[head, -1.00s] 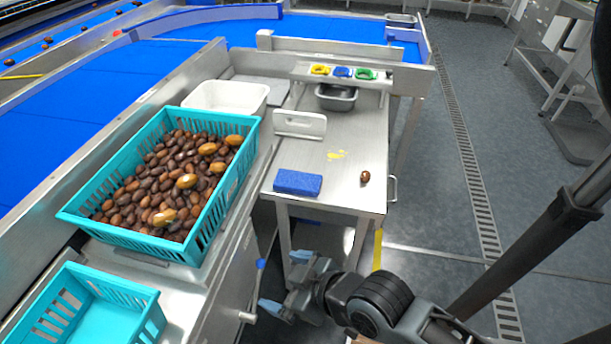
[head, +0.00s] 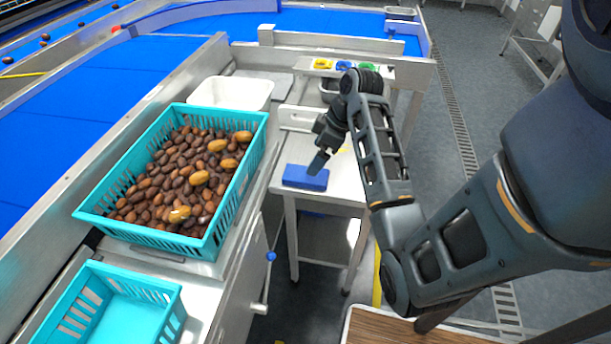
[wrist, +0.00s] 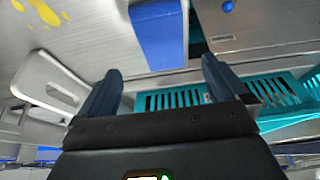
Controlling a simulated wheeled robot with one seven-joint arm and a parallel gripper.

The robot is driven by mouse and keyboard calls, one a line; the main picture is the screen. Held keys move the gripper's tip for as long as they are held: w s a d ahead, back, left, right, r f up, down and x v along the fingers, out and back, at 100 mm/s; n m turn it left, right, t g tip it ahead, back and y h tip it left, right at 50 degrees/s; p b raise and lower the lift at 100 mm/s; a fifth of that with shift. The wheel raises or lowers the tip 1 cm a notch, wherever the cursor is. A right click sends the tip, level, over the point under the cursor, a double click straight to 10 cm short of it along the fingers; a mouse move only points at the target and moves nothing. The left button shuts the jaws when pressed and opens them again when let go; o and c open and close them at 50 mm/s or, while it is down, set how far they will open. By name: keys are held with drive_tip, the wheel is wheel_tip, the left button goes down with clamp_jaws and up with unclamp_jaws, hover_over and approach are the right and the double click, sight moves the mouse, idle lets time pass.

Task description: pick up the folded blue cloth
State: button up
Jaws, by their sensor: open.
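The folded blue cloth (head: 305,178) lies flat near the front edge of the steel side table, and it also shows in the wrist view (wrist: 159,36). My gripper (head: 318,163) is just above the cloth in the head view, pointing down. In the wrist view my gripper (wrist: 158,82) has its two fingers spread apart, with the cloth beyond and between them. Nothing is held. The exact gap between fingertips and cloth cannot be told.
A turquoise crate of dates (head: 232,198) stands left of the table, with an empty turquoise crate (head: 165,292) nearer. A white cutting board (head: 298,118) stands behind the cloth. A white tub (head: 230,93) is farther back. Yellow smears (wrist: 45,12) mark the tabletop.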

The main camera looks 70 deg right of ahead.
sight(300, 172)
drive_tip(key=shift+p+x, duration=0.5)
drive_tip(key=shift+x, duration=3.3)
drive_tip(key=shift+s+a, duration=0.15)
drive_tip(key=shift+s, duration=0.05)
drive_tip(key=c, duration=1.1)
drive_tip(key=shift+r, duration=0.55)
wheel_tip(300, 172, up, 2)
drive_tip(key=shift+w+r+b, duration=0.1)
drive_tip(key=shift+r+b, duration=0.15)
drive_tip(key=shift+b, duration=0.05)
drive_tip(key=s+d+r, duration=0.2)
drive_tip(key=d, duration=0.1)
drive_tip(key=s+d+r+b, duration=0.1)
drive_tip(key=s+d+r, duration=0.1)
drive_tip(key=d+r, duration=0.1)
drive_tip(key=s+d+r+b, duration=0.1)
drive_tip(key=s+d+r, duration=0.1)
drive_tip(key=d, duration=0.2)
drive_tip(key=shift+s+r, duration=0.1)
drive_tip(key=shift+r, duration=0.1)
